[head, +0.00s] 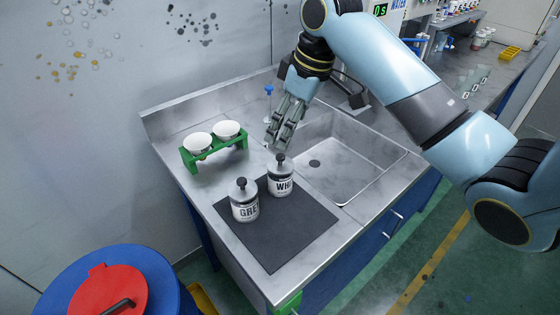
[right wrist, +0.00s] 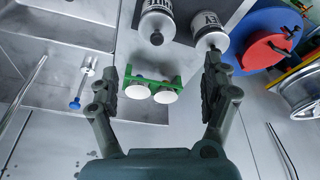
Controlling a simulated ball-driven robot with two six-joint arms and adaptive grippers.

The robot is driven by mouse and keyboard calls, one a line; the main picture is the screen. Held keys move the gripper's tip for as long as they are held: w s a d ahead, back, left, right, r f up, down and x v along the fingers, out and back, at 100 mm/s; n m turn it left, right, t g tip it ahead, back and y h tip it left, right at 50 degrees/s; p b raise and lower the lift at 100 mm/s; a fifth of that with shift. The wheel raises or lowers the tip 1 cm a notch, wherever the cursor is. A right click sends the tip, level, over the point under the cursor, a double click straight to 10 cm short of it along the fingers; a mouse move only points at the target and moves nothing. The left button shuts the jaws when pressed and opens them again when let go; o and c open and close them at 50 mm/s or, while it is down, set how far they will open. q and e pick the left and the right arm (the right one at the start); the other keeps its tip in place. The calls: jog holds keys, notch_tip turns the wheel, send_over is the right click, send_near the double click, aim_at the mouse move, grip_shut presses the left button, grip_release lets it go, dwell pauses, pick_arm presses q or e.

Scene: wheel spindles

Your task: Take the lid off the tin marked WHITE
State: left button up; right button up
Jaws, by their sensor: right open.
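The tin marked WHITE (head: 282,185) stands upright on the dark mat, partly labelled "WHI" from this side. Its dark-knobbed lid (head: 280,161) is on top. In the right wrist view the WHITE tin (right wrist: 158,18) is at the top, with its knob towards me. The tin marked GREY (head: 245,208) stands to its left, also with a dark knob on top; it shows too in the right wrist view (right wrist: 208,27). My right gripper (head: 275,143) is open and empty, just above and behind the WHITE tin, apart from its knob. My left gripper is not in view.
The sink basin (head: 345,170) is to the right, with a blue-topped tap (head: 268,90) behind. The front of the dark mat (head: 280,240) is clear. A blue drum (head: 150,270) stands at lower left.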

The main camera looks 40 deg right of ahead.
send_over(280, 155)
jog(key=f, duration=0.4)
jog(key=shift+s+d+f, duration=0.1)
jog(key=shift+s+f, duration=0.2)
jog(key=shift+s, duration=0.1)
jog(key=x, duration=0.1)
jog(key=p+x, duration=0.1)
jog(key=x, duration=0.2)
jog(key=shift+s+d+f, duration=0.15)
jog(key=shift+s+f, duration=0.1)
jog(key=shift+s, duration=0.05)
jog(key=shift+w+f, duration=0.15)
jog(key=shift+f, duration=0.4)
jog(key=c, duration=0.9)
